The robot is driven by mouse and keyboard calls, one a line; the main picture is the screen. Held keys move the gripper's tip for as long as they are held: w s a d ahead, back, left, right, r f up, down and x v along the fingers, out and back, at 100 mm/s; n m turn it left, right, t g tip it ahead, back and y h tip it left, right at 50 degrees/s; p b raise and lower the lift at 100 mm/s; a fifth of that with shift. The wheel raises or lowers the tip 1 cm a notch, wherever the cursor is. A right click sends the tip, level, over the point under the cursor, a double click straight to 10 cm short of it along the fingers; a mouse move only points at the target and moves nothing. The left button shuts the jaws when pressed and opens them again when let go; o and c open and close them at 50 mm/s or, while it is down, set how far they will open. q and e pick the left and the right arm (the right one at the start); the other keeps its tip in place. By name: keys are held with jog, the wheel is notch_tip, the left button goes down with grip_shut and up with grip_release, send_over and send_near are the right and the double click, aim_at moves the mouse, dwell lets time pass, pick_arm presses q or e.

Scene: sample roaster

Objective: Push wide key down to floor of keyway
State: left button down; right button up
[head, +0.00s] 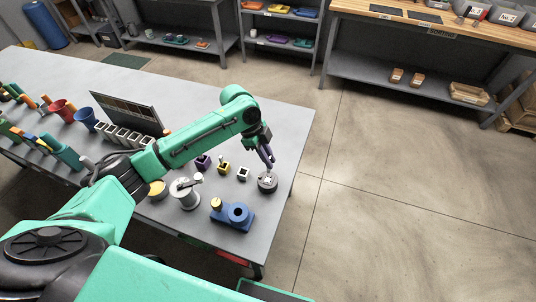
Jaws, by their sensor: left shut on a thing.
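My left gripper (269,163) points down over a dark round part (267,186) with a pale top, near the right end of the grey table. Its purple fingers are shut, with the tips right at or just above the top of that part. What they hold is too small to make out; from its place it is likely the wide key. The keyway and its floor cannot be seen, and I cannot tell how deep the key sits. My right gripper is not in view.
On the grey table (285,125) near the gripper stand a white-topped block (243,174), a yellow block (223,168), a purple block (203,162), a blue fixture (238,214) and a silver spool-like part (187,197). The table's right edge is close. Floor beyond is clear.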

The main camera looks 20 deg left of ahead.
pick_arm(q)
jog(key=f+b, duration=0.1)
jog(key=f, duration=0.3)
jog(key=shift+w+a+b, duration=0.1)
jog(key=shift+a+b, duration=0.1)
jog(key=shift+b, duration=0.2)
jog(key=shift+p, duration=0.35)
jog(key=shift+f, duration=0.1)
dwell(0.4)
